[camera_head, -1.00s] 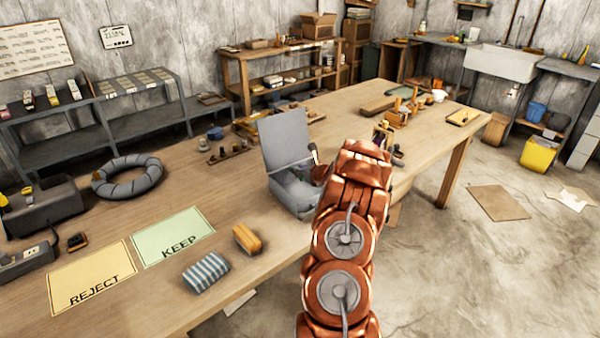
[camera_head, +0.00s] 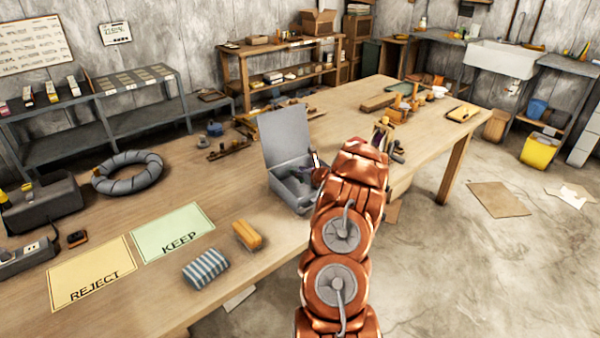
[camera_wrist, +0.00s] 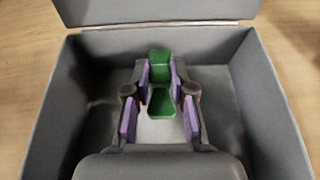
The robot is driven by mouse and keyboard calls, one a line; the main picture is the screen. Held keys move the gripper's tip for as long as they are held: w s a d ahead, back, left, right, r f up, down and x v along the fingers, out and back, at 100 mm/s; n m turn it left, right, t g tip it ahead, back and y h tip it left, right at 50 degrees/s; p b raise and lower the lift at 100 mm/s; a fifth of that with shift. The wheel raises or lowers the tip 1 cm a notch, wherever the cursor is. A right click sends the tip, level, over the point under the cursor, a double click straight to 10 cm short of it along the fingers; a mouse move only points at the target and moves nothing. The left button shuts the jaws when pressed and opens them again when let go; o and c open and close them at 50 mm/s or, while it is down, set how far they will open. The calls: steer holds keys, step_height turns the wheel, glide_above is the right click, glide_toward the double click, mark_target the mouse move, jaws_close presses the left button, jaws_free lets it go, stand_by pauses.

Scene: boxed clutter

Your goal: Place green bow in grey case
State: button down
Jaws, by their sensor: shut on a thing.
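The grey case (camera_head: 284,140) stands on the workbench with its lid raised, and the wrist view looks down into its box (camera_wrist: 262,105). In the wrist view, my gripper (camera_wrist: 160,75) has its purple-padded fingers shut on the green bow (camera_wrist: 160,103). The bow is between the fingers and inside the outline of the case walls; I cannot tell whether it touches the floor. In the head view, my arm hides part of the case's right side, and the bow cannot be made out there.
The KEEP mat (camera_head: 172,232) and REJECT mat (camera_head: 92,274) lie on the workbench at left. A striped case (camera_head: 205,268) and an orange-yellow block (camera_head: 247,235) lie near its front edge. A grey ring (camera_head: 128,173) lies farther left. Several small items stand beyond the case.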

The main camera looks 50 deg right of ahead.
steer(key=c, duration=0.9)
jaws_free()
steer(key=shift+o, duration=0.2)
